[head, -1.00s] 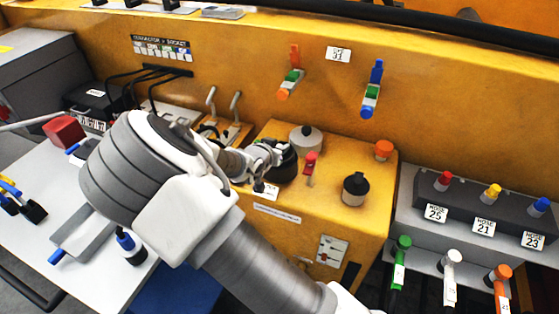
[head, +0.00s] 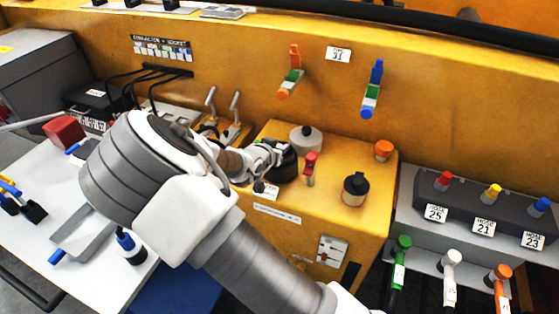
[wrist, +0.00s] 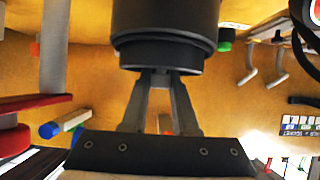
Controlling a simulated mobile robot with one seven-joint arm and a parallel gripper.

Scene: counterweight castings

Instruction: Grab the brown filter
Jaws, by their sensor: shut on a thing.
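My gripper (wrist: 162,78) is shut on a narrow part of a dark cylindrical filter (wrist: 165,25). The filter looks black with a stepped end in the wrist view, and no brown shows on it there. In the head view the same dark filter (head: 287,166) is on or just above the orange box, partly hidden by my gripper (head: 266,160). I cannot tell whether it touches the box. A canister with a black top and tan body (head: 354,190) stands to the right. A grey-beige canister with a black knob (head: 306,138) stands behind.
A red-capped post (head: 310,168) stands close to the right of the held filter. Two levers (head: 234,103) rise to the left, and an orange knob (head: 384,150) is at the back right. Coloured valves (head: 290,75) stick out from the wall behind.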

